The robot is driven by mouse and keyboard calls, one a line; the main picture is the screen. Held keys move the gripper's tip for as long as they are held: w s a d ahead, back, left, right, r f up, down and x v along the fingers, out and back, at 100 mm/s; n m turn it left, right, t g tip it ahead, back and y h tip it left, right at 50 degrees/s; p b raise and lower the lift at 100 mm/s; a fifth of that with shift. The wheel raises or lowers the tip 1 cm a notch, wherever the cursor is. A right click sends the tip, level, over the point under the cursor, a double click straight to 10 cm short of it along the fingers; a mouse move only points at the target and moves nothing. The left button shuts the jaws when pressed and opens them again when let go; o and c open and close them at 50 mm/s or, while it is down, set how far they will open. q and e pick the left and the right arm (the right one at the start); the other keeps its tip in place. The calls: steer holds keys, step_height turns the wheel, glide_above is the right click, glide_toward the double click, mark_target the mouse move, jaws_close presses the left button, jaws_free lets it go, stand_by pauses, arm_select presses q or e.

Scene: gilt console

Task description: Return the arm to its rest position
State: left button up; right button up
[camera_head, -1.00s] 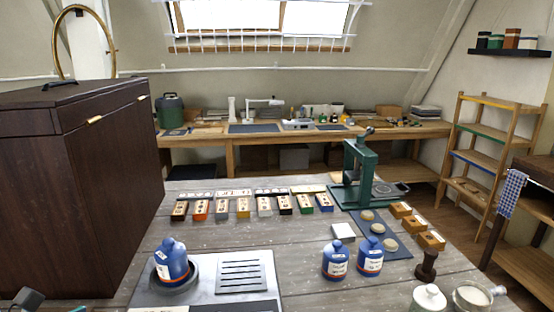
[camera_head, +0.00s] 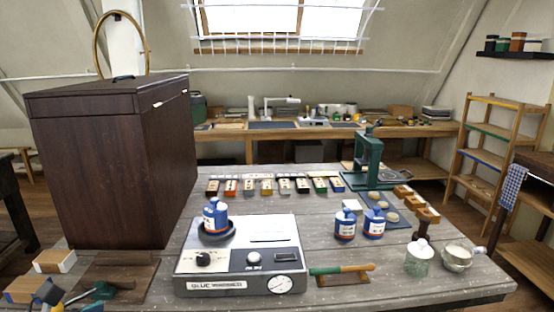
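Neither of my grippers can be made out in the head view, so their state and whatever they may hold are hidden. A white-and-grey glue warmer (camera_head: 240,258) with knobs and a dial stands at the front middle of the table. A blue bottle (camera_head: 216,214) with a white label sits upright in its round dark well. Two similar blue bottles, a left one (camera_head: 345,225) and a right one (camera_head: 374,222), stand upright side by side on the table to the right.
A tall dark wooden cabinet (camera_head: 105,165) blocks the left. Bare table (camera_head: 290,205) shows mid-table.

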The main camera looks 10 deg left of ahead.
arm_select(q)
steer(key=w+d+f+m+g+h, duration=0.2)
steer(key=d+f+g+h, duration=0.2)
steer(key=d+f, duration=0.65)
steer(key=s+d+f+m+g+y, duration=0.1)
steer(key=s+d+f+m+g, duration=0.4)
steer(key=f, duration=0.5)
steer(key=s+d+f+m+g+y, duration=0.1)
steer(key=s+d+f+m+g, duration=0.15)
steer(key=s+f+m, duration=0.5)
steer(key=s+d+f+m+g, duration=0.45)
steer(key=f+m, duration=0.25)
steer(key=f, duration=0.4)
steer(key=w+a+f+m+t+y, duration=0.1)
steer(key=w+f+m+t, duration=0.2)
steer(key=m, duration=0.6)
steer(key=shift+w+a+m+t, duration=0.15)
steer(key=shift+w+m+t, duration=0.2)
steer(key=shift+w, duration=0.9)
